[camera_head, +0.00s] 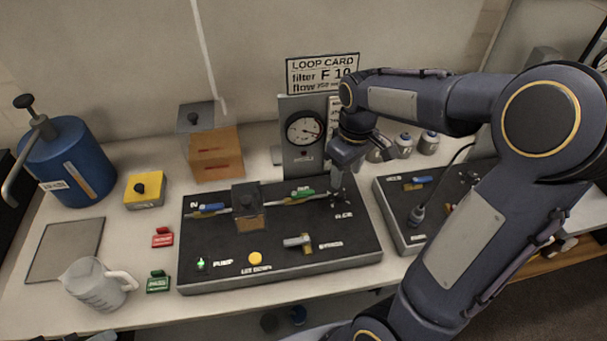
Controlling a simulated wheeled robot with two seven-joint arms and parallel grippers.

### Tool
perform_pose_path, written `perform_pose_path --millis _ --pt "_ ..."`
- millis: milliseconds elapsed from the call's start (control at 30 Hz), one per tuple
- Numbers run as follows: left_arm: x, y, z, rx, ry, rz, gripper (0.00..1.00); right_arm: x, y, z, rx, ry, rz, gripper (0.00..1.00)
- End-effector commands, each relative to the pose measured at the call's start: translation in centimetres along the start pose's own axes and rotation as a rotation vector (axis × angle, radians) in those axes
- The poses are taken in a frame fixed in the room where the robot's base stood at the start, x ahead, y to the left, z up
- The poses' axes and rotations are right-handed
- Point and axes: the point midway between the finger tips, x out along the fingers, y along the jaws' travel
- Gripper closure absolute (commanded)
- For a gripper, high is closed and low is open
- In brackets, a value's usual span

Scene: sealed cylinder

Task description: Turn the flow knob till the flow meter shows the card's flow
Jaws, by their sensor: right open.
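My right gripper (337,190) points down over the back right corner of the black panel (350,245). It is open, with its fingers around or just beside a small dark part there; I cannot tell which. That part may be the flow knob, mostly hidden by the gripper. The round white dial (305,128) stands upright on a grey plate behind the panel. Its dark needle is too small to read exactly. My left gripper is not in view.
The panel carries a blue-handled valve (208,210), a green-handled valve (298,195), a clear-sided box (250,220), a yellow button (255,258) and a bypass lever (298,241). A second panel (408,232) stands at right. A jug (95,285) and blue tank (70,160) are at left.

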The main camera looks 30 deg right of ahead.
Motion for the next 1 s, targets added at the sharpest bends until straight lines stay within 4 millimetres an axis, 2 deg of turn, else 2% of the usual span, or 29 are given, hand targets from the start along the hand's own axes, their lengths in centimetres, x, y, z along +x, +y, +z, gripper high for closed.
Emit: perform_pose_path --millis 100,267,500,633,800,1000 --pt "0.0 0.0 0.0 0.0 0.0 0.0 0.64 0.7 0.7 -0.5 -0.022 -0.03 0.017 0.5" --pt "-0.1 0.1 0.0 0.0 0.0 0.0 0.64 2.0 0.9 -0.5 -0.026 -0.038 0.019 0.5" --pt "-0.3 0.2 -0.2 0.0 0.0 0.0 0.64 6.0 0.9 -0.3 -0.024 -0.039 0.017 0.5" --pt "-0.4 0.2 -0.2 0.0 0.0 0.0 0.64 7.5 0.9 -0.3 -0.024 -0.037 0.017 0.5" --pt "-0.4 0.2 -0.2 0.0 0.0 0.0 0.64 8.4 0.9 -0.3 -0.024 -0.034 0.018 0.5" --pt "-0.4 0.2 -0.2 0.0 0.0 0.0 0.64 8.5 1.0 -0.3 -0.023 -0.032 0.018 0.5"
